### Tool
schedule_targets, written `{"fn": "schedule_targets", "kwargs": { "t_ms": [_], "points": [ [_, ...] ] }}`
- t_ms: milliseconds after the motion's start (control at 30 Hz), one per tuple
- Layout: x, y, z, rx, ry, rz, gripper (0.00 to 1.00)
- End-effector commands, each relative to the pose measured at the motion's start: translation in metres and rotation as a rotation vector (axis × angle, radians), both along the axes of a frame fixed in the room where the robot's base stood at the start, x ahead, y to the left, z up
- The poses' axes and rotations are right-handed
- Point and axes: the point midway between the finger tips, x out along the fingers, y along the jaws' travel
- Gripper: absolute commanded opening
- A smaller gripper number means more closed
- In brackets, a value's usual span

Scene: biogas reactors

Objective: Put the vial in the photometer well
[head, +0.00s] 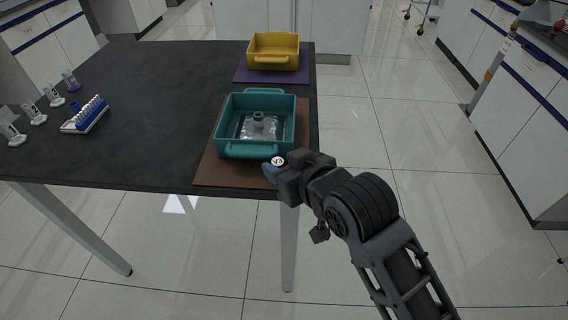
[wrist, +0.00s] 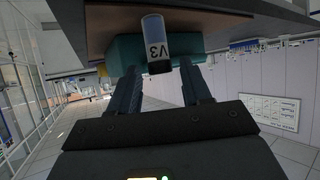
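My gripper (head: 273,167) is at the front edge of the dark table, by the front right corner of the brown mat. It is shut on the vial, whose pale round top (head: 278,161) is marked V3. In the wrist view the vial (wrist: 157,45) stands between my two fingertips (wrist: 160,68), its V3 label facing the camera. The finger contact is hard to make out. A grey piece with a round upright top (head: 258,121) sits inside the teal tray (head: 226,148), just behind my gripper. I cannot tell whether it is the photometer; no well opening shows clearly.
The teal tray rests on the brown mat (head: 211,172). A yellow tray (head: 272,60) on a purple mat (head: 243,75) stands farther back. A blue and white rack (head: 85,115) and several small white stands (head: 36,115) are at the left. The table's middle (head: 165,100) is clear.

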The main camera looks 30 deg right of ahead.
Motion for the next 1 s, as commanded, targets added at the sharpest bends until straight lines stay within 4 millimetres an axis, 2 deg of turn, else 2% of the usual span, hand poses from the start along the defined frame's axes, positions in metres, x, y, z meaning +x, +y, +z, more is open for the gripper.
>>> {"fn": "schedule_targets", "kwargs": {
  "t_ms": [367,567,833,900,1000],
  "points": [
    [-0.001,0.0,0.005,0.0,-0.001,0.0,0.54],
    [-0.027,0.001,0.017,0.0,0.0,0.0,0.54],
    [-0.08,0.002,0.046,0.0,0.0,0.0,0.54],
    [-0.086,0.002,0.056,0.0,0.004,0.0,0.54],
    [-0.094,0.003,0.059,0.0,0.004,0.0,0.54]
  ]
}}
